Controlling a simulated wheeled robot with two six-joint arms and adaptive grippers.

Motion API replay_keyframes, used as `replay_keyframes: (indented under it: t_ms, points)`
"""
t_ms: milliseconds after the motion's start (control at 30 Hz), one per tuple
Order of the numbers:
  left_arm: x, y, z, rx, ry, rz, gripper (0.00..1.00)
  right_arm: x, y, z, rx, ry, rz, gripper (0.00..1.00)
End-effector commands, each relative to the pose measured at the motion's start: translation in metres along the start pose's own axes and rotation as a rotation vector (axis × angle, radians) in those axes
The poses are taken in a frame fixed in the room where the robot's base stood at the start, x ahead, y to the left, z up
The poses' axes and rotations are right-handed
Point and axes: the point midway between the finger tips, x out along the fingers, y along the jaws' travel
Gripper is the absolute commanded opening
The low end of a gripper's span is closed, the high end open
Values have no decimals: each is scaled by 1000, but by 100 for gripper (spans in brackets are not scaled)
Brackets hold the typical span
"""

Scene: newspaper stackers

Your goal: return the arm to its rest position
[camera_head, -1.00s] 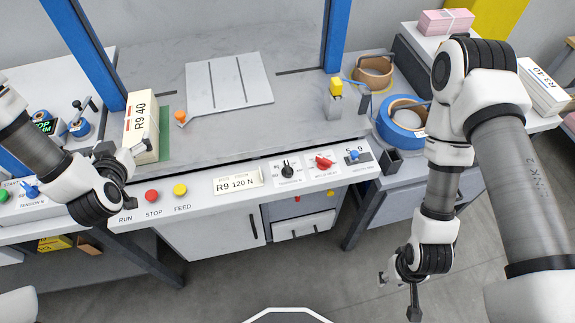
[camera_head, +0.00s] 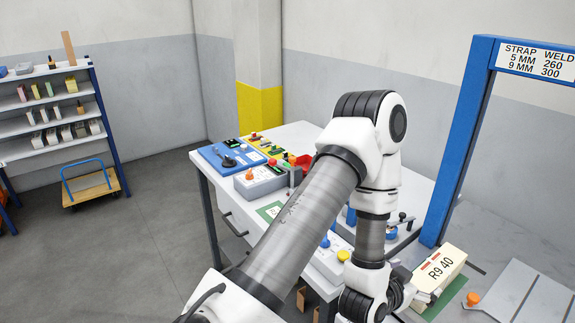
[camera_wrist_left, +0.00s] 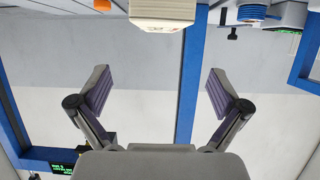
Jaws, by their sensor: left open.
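My left arm reaches across the head view. Its gripper (camera_head: 424,296) is low, at the near end of a cream bundle marked R9 40 (camera_head: 445,264). In the left wrist view the gripper (camera_wrist_left: 158,90) is open, with its two dark ribbed pads wide apart and nothing between them. A pale block-shaped end, likely the same bundle (camera_wrist_left: 162,14), shows at the top edge, beyond the fingertips and apart from them. My right arm and gripper are out of view.
A white table (camera_head: 300,132) with a blue panel (camera_head: 228,156) and control boxes stands behind my left arm. A blue frame post (camera_head: 462,150) rises at the right. A shelf (camera_head: 50,128) and yellow cart (camera_head: 92,190) stand at the far left. Floor between is clear.

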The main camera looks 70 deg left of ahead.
Motion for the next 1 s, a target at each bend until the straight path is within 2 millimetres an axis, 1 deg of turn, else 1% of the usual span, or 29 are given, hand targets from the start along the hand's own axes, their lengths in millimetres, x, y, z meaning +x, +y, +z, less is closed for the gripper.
replay_keyframes:
  t_ms: [567,633,667,733,767,800,833,867,900,967,1000]
  points:
    - [0,0,0,0,-1,0,100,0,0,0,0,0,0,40]
    - [0,2,6,4,-20,7,100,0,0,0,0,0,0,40]
    - [0,5,13,8,-41,14,100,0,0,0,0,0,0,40]
    - [-3,15,40,22,-132,43,100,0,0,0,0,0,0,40]
    - [-6,20,58,30,-189,58,100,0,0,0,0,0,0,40]
    - [-11,28,85,42,-280,81,100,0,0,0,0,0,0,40]
    - [-18,34,108,53,-357,97,100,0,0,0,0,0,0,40]
    - [-27,39,132,64,-440,113,100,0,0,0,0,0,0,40]
    - [-41,45,164,79,-554,128,100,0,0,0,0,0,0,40]
    - [-67,51,208,101,-724,142,100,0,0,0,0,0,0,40]
    - [-86,53,234,116,-828,145,100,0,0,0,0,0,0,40]
